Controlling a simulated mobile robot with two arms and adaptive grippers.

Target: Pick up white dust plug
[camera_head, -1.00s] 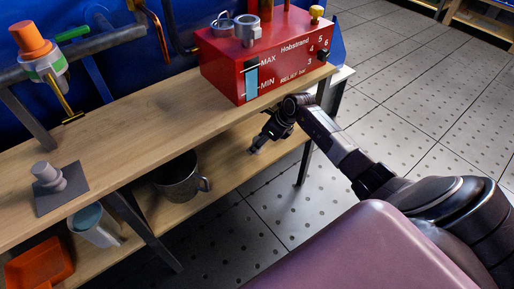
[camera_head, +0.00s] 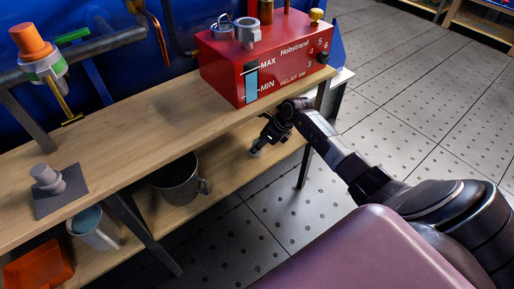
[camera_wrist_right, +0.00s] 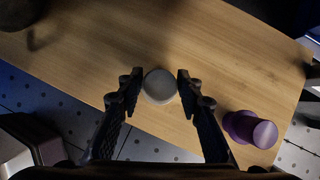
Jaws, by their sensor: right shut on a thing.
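The white dust plug (camera_wrist_right: 160,86) shows as a round, pale grey-white disc from above in the right wrist view. My right gripper (camera_wrist_right: 160,92) is shut on it, one finger on each side. In the head view, my right gripper (camera_head: 259,147) reaches down at the lower wooden shelf, below the red box. Only a small pale bit of the plug (camera_head: 254,152) shows there at the fingertips. The plug is at or just above the shelf surface; I cannot tell which. My left gripper is not in view.
A purple plug (camera_wrist_right: 250,129) stands right of my gripper on the lower shelf (camera_wrist_right: 90,65). A grey mug (camera_head: 179,181) stands further left. The red box (camera_head: 275,65) sits on the upper bench (camera_head: 150,118) above. A table leg (camera_head: 306,160) stands close to my right arm.

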